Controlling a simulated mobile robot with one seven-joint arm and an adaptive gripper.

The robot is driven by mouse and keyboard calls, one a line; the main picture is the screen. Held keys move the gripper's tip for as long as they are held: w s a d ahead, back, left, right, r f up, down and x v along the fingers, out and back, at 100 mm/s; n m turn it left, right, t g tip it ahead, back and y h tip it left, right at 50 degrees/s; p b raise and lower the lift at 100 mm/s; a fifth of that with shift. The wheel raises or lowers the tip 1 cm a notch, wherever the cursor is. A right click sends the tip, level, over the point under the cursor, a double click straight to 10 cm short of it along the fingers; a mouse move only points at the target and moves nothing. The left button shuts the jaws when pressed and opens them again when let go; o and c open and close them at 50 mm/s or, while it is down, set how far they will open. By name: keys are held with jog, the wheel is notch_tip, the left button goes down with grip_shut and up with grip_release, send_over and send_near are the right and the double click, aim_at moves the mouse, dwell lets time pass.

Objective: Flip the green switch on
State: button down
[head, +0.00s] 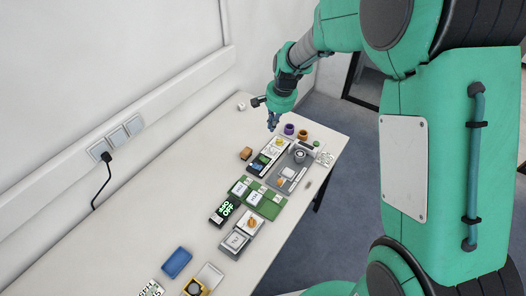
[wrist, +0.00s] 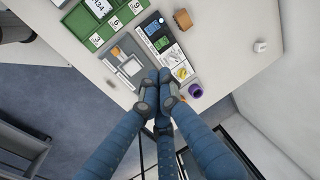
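My gripper (head: 272,122) hangs above the far right end of the white table, past the far end of a black-edged board. In the wrist view my blue fingers (wrist: 158,78) come together at the tips and look shut, with nothing held. A green part, seemingly the green switch (head: 263,158), sits on that board beside a dark section. It also seems to show in the wrist view as a small green piece (wrist: 176,47), beyond my fingertips and apart from them. Whether it is on or off is too small to tell.
A grey board with a round dial (head: 299,155) lies beside it. A purple cup (head: 289,129) stands near the gripper and also shows in the wrist view (wrist: 195,91). A brown block (head: 246,153) and a green panel (head: 258,198) lie nearby. The left of the table is mostly clear.

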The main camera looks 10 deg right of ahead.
jog(key=m, duration=0.2)
send_over(262, 157)
jog(key=s+d, duration=0.2)
jog(key=s+d+x, duration=0.1)
jog(key=s+x, duration=0.1)
jog(key=x, duration=0.7)
jog(key=shift+d+f+g, duration=0.15)
jog(key=shift+f+g, duration=0.15)
jog(key=shift+f, duration=0.15)
jog(key=f, duration=0.4)
jog(key=w+a+f+b, duration=0.1)
jog(key=f, duration=0.8)
jog(key=shift+w+a+f, duration=0.35)
jog(key=shift+f, duration=0.05)
jog(key=shift+w+a+p, duration=0.1)
jog(key=shift+a+p, duration=0.05)
jog(key=shift+p, duration=0.35)
